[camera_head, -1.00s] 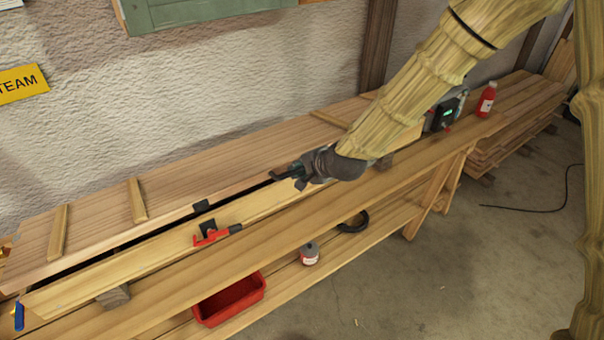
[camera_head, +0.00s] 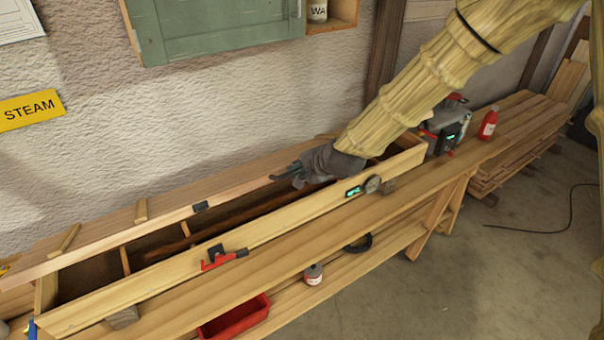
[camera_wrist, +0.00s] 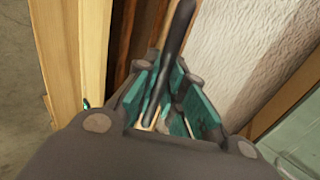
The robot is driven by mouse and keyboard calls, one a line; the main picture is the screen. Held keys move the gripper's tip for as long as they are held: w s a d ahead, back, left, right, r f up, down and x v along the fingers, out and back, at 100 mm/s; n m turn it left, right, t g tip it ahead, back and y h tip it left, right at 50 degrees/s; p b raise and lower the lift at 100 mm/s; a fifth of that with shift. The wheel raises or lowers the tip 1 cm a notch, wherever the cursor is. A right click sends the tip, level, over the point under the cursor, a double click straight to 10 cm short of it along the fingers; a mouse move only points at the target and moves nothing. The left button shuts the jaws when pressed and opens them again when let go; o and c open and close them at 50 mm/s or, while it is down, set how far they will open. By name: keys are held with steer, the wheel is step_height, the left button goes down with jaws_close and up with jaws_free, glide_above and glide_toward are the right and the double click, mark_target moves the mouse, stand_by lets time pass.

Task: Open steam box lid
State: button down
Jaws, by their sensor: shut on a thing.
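The steam box (camera_head: 300,214) is a long wooden trough on the bench. Its wooden lid (camera_head: 172,207) is raised along the front edge and tilted back toward the wall, so the dark inside with wooden dividers shows. My gripper (camera_head: 284,175) is at the lid's front edge, right of its middle. In the wrist view, a dark rod-like handle (camera_wrist: 178,38) lies between my teal-padded fingers (camera_wrist: 165,100), which are shut on it. My gripper and forearm hide the right part of the lid.
A red clamp (camera_head: 222,258) and a gauge (camera_head: 372,184) are on the box front. A red bottle (camera_head: 488,124) and a device (camera_head: 448,135) stand at the right. A red bin (camera_head: 236,318) and a can (camera_head: 313,274) are below. A green cabinet (camera_head: 215,28) hangs above.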

steer(key=w+r+p, duration=0.1)
steer(key=r, duration=0.1)
steer(key=w+a+r+p, duration=0.1)
steer(key=r, duration=0.1)
steer(key=w+a+r+p, duration=0.1)
steer(key=r, duration=0.1)
steer(key=shift+a, duration=0.15)
steer(key=w+a+r, duration=0.5)
steer(key=w+a, duration=0.3)
steer(key=w, duration=0.3)
steer(key=w+a+r, duration=0.5)
steer(key=w+a, duration=0.3)
steer(key=w, duration=0.3)
steer(key=shift+w+a+r, duration=0.2)
steer(key=shift+w+r, duration=0.05)
steer(key=shift+w, duration=0.05)
steer(key=c, duration=1.2)
jaws_free()
steer(key=shift+s, duration=0.1)
steer(key=v, duration=0.9)
stand_by(0.3)
